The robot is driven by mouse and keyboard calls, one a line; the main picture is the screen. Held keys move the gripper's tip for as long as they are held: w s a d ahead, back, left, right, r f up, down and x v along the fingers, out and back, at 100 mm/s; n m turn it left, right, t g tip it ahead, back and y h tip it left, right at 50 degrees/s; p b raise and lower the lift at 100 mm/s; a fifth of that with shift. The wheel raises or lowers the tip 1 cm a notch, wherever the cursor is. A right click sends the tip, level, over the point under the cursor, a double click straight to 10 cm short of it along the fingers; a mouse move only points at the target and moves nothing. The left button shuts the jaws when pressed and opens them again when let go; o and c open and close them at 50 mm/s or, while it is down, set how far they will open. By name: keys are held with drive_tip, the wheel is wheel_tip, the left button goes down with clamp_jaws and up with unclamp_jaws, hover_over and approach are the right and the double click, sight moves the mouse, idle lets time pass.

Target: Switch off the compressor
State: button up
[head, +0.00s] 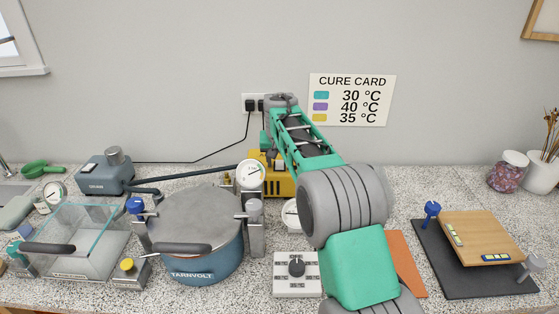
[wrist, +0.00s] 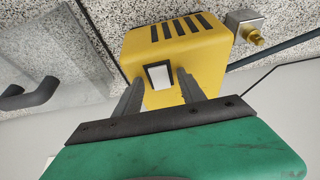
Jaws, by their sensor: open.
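The compressor is a yellow box (head: 279,188) at the back of the counter, partly hidden by my arm in the head view. In the wrist view the yellow compressor (wrist: 188,52) shows black vent slots and a white rocker switch (wrist: 159,75) in a dark frame. My gripper (wrist: 159,80) is open, with one grey finger on each side of the switch in the picture. The fingers hold nothing. I cannot tell whether they touch the compressor. The fingertips are hidden in the head view.
A lidded blue pot (head: 200,262) with clamps and a gauge (head: 250,174) stands left of the compressor. A grey pump (head: 105,174) and a glass-walled box (head: 75,245) are further left. A dial box (head: 297,284) stands in front. A dark hose runs behind the pot.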

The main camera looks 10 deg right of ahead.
clamp_jaws()
idle(0.4)
drive_tip(key=r+p, duration=0.1)
drive_tip(key=p, duration=0.3)
drive_tip(key=shift+w+r+g, duration=0.1)
drive_tip(key=shift+r+g, duration=0.05)
drive_tip(key=shift+g, duration=0.25)
drive_tip(key=shift+r+p, duration=0.1)
drive_tip(key=shift+p, duration=1.15)
drive_tip(key=g+p, duration=0.1)
drive_tip(key=p, duration=0.4)
drive_tip(key=shift+w+d+g, duration=0.1)
drive_tip(key=shift+w+g, duration=0.2)
drive_tip(key=shift+g, duration=0.1)
drive_tip(key=shift+f+y+p, duration=0.3)
drive_tip(key=shift+f+p, duration=0.25)
drive_tip(key=shift+p, duration=0.05)
